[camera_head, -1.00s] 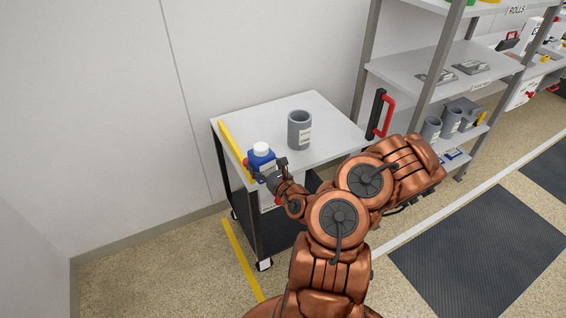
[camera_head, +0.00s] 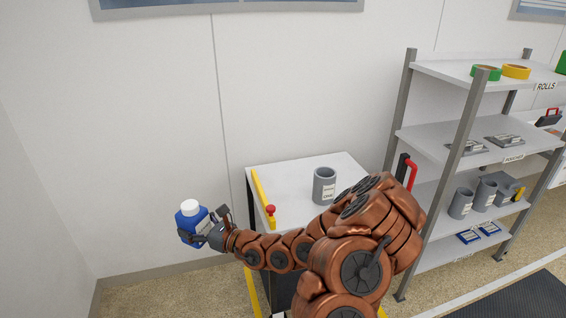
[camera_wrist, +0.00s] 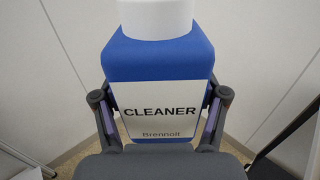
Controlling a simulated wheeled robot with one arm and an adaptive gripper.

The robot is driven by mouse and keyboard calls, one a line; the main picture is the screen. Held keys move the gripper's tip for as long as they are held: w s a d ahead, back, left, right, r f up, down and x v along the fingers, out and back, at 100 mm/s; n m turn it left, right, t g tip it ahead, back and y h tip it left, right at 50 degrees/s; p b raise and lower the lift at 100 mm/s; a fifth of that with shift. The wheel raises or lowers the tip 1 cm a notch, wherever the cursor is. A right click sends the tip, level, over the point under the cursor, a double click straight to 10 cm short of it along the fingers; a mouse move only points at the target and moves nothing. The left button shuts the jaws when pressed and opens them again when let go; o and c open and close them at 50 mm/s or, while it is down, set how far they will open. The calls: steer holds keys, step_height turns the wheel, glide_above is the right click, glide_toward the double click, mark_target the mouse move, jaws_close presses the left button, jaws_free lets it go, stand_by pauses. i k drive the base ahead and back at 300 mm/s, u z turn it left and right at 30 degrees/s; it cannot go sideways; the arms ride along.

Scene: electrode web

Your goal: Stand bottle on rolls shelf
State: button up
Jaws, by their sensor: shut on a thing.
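The bottle (camera_head: 193,228) is blue with a white cap, and my gripper (camera_head: 207,229) is shut on it. It is held upright in the air, to the left of the cart, clear of any surface. In the wrist view the bottle (camera_wrist: 160,65) fills the middle, with a white label reading "CLEANER", between the two fingers of my gripper (camera_wrist: 160,115). The shelf labelled "ROLLS" (camera_head: 520,83) is the top board of the rack at the right.
A cart (camera_head: 298,181) with a grey cylinder (camera_head: 324,186) and a red button (camera_head: 270,210) stands left of the rack. Lower shelves hold flat packs (camera_head: 466,146), grey containers (camera_head: 461,203) and blue items (camera_head: 468,237). A rack post (camera_head: 466,140) stands at the front.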

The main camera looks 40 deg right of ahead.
mark_target(540, 75)
steer(key=u, duration=2.05)
steer(key=k, duration=2.9)
steer(key=z, duration=2.2)
